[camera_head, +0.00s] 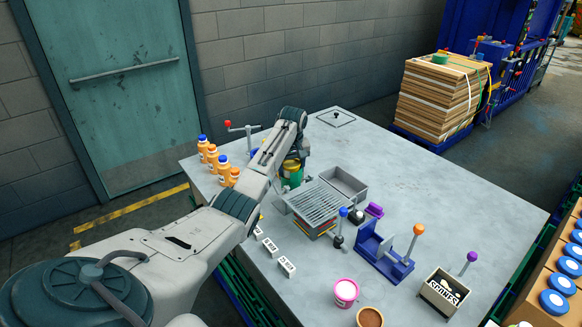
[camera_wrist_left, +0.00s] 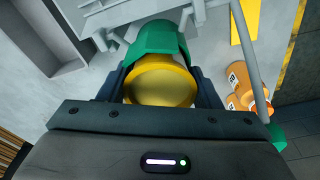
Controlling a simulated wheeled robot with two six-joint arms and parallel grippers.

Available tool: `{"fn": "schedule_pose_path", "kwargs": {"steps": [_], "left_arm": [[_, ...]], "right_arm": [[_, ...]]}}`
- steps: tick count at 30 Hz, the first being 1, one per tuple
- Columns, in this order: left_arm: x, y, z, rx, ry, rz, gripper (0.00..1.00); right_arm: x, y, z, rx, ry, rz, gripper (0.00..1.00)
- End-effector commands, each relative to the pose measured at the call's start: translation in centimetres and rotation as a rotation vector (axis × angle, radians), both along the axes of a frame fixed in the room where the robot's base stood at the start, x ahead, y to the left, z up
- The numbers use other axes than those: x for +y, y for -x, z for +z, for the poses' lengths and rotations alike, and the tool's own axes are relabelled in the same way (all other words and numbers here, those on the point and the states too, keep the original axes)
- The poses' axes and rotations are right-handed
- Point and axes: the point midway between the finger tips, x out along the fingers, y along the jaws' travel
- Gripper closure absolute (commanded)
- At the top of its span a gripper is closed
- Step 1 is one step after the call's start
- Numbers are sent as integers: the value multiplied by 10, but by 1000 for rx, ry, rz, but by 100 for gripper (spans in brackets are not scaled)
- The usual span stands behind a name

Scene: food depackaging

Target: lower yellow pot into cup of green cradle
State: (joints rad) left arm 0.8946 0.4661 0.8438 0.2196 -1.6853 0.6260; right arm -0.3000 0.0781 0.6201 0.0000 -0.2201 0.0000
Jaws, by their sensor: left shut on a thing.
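My left gripper (camera_head: 291,160) reaches over the table's far left part and is shut on the yellow pot (camera_head: 290,165). In the left wrist view the round yellow pot (camera_wrist_left: 161,84) sits between the dark fingers of the gripper (camera_wrist_left: 161,92). The green cradle (camera_head: 291,179) is directly below the pot in the head view. In the left wrist view the green cradle (camera_wrist_left: 157,38) curves around the far side of the pot. How deep the pot sits in the cup is hidden. My right gripper is not in view.
A grey slotted rack (camera_head: 316,203) and a grey open tray (camera_head: 345,183) stand close to the cradle. Several orange bottles (camera_head: 212,158) stand at the left edge. A red-knobbed clamp (camera_head: 240,128) is behind them.

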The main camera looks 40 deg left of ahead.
Motion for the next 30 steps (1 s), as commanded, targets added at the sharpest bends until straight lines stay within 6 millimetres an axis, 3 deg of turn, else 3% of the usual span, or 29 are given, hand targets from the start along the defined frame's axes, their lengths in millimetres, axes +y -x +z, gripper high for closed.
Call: {"fn": "schedule_pose_path", "kwargs": {"steps": [11,12,15,16,25,30], "left_arm": [[0,0,-3,0,0,0,68],[0,0,-3,0,0,0,38],[0,0,-3,0,0,0,18],[0,0,-3,0,0,0,17],[0,0,-2,0,0,0,17],[-1,1,16,-3,-2,1,17]], "right_arm": [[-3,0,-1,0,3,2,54],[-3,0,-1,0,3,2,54],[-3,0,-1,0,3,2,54],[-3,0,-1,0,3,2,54],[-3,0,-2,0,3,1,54],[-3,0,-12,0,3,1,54]]}}
